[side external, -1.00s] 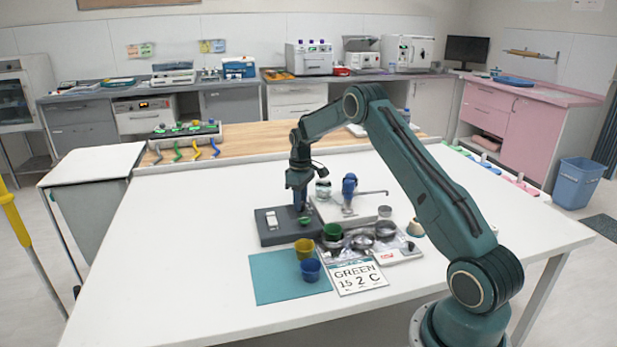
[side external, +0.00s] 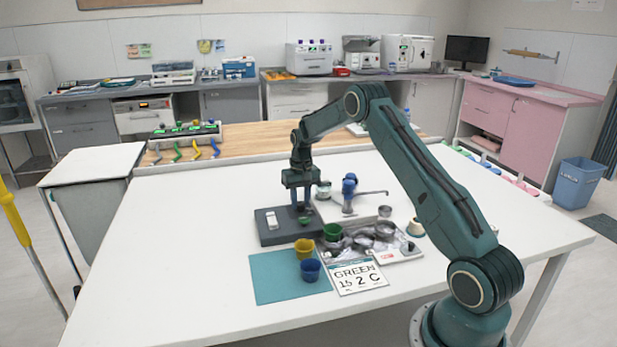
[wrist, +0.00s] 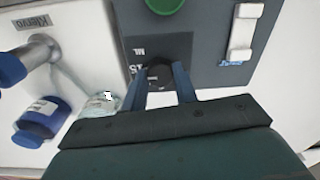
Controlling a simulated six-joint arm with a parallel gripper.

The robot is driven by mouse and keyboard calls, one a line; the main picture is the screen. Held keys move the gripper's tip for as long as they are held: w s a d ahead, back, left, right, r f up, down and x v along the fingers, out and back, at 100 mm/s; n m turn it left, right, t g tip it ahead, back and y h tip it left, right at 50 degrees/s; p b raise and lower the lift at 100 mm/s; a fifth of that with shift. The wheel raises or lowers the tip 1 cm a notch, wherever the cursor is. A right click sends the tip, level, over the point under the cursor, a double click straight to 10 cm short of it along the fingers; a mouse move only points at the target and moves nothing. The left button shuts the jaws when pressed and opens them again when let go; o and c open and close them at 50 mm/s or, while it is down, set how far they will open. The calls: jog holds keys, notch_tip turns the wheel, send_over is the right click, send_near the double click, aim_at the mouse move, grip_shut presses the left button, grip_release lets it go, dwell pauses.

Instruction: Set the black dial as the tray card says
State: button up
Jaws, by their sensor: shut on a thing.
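The black dial (wrist: 158,70) sits on the dark grey box (side external: 268,237). My gripper (side external: 300,206) points down over this box, and its two fingers are shut on the dial, one on each side. The dial's pointer is hidden, and the panel lettering beside it is only partly in view. A green round button (side external: 305,220) and a white switch (side external: 270,220) are also on the box. The tray card (side external: 358,278) leans at the tray's front and reads GREEN, 15, 2 C.
The metal tray (side external: 345,254) holds a green cup (side external: 332,231) and metal bowls. The table's left side is clear.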

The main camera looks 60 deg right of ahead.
aim_at(302, 203)
dwell(0.4)
jog(key=o, duration=1)
jog(key=shift+c, duration=0.2)
jog(key=shift+r, duration=0.15)
notch_tip(302, 203, up, 14)
jog(key=shift+d+f, duration=0.15)
jog(key=shift+f, duration=0.05)
jog(key=shift+s+r, duration=0.1)
